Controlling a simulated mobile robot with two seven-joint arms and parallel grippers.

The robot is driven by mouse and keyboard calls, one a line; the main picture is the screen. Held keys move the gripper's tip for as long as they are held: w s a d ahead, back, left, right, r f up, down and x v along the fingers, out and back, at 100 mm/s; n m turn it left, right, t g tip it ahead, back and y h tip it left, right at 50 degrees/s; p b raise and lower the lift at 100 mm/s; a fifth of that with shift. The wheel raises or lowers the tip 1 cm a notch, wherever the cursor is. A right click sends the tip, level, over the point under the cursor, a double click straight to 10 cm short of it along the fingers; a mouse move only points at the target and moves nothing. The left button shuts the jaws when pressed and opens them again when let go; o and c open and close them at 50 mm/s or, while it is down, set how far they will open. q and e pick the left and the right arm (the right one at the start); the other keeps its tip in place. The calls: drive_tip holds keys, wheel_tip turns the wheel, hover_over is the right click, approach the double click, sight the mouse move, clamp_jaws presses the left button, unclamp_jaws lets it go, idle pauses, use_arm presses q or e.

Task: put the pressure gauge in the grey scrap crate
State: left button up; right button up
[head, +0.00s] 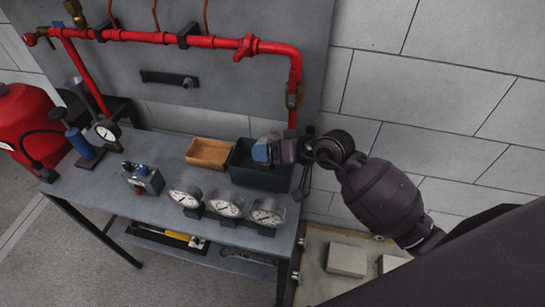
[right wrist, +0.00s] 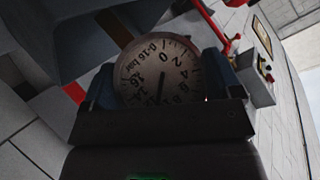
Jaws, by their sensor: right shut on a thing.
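My right gripper (head: 263,151) is over the dark grey crate (head: 265,182) at the back right of the bench. In the right wrist view, the pressure gauge (right wrist: 158,72), with a round pale dial marked 0-16 bar, sits between the two blue fingers of my right gripper, which is shut on it. My left gripper is not in view.
A tan tray (head: 208,153) stands left of the crate. Three dial gauges (head: 226,206) stand along the bench's front edge. A small valve box (head: 143,179) and a blue hand pump with a dial (head: 79,142) are further left. Red pipework (head: 165,38) runs behind.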

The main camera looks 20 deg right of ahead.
wheel_tip(320, 180, down, 2)
drive_tip(key=shift+f, duration=0.25)
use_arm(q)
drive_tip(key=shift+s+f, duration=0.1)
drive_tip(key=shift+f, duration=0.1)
use_arm(e)
drive_tip(key=shift+f, duration=0.2)
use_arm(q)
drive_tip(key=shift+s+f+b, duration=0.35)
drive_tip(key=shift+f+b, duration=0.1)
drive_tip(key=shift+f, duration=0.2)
use_arm(e)
drive_tip(key=shift+f, duration=0.2)
drive_tip(key=o, duration=0.8)
drive_tip(key=shift+c, duration=0.2)
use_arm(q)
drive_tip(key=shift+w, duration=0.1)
use_arm(e)
drive_tip(key=shift+f, duration=0.1)
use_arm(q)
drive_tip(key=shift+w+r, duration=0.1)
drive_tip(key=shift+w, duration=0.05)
